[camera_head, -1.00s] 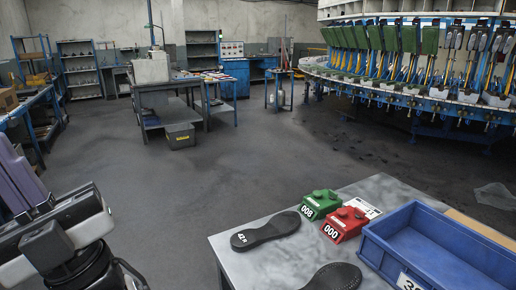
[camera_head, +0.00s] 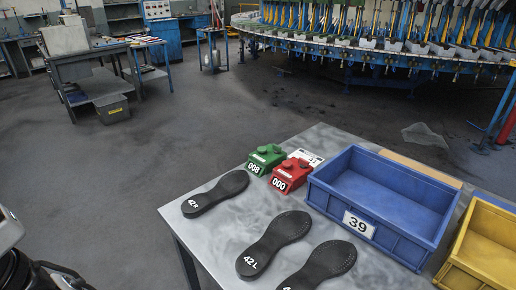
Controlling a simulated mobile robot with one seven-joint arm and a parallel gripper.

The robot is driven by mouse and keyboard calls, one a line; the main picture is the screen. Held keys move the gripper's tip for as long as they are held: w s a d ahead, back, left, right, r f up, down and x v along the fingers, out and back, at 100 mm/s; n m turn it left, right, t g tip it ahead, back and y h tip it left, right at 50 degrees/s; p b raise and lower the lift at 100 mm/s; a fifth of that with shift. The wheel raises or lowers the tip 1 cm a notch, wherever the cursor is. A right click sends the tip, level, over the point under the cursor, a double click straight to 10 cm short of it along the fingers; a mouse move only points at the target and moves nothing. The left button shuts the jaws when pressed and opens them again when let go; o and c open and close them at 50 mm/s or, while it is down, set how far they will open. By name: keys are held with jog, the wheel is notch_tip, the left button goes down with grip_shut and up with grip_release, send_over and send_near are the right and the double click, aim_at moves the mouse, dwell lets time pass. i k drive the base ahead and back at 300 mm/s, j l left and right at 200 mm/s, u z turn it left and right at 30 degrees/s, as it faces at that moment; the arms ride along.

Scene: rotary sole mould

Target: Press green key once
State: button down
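A green counter box (camera_head: 265,158) marked 008 stands at the back of the grey table (camera_head: 211,237). It has raised round parts on top, and I cannot tell which is the key. A red counter box (camera_head: 290,175) marked 000 stands just right of it. My gripper is not in view; only a part of my own arm shows at the lower left edge, well apart from the green box.
Several black soles lie on the table, one marked 42 R (camera_head: 215,193) and one marked 42 L (camera_head: 273,243). A blue crate (camera_head: 361,231) labelled 39 and a yellow crate (camera_head: 482,250) stand at the right. A white label card (camera_head: 309,157) lies behind the red box. Floor left of the table is clear.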

aim_at(261, 149)
jog(key=i+j, duration=0.15)
jog(key=j, duration=0.25)
jog(key=i+j, duration=0.15)
jog(key=j, duration=0.2)
jog(key=i+j, duration=0.15)
jog(key=j, duration=0.25)
jog(key=i+j, duration=0.1)
jog(key=j, duration=0.25)
jog(key=i+j, duration=0.15)
jog(key=j, duration=0.25)
jog(key=i+j, duration=0.15)
jog(key=j, duration=0.2)
jog(key=i+j, duration=0.15)
jog(key=j, duration=0.25)
jog(key=i+j, duration=0.15)
jog(key=j, duration=0.2)
jog(key=z, duration=2)
jog(key=i, duration=0.5)
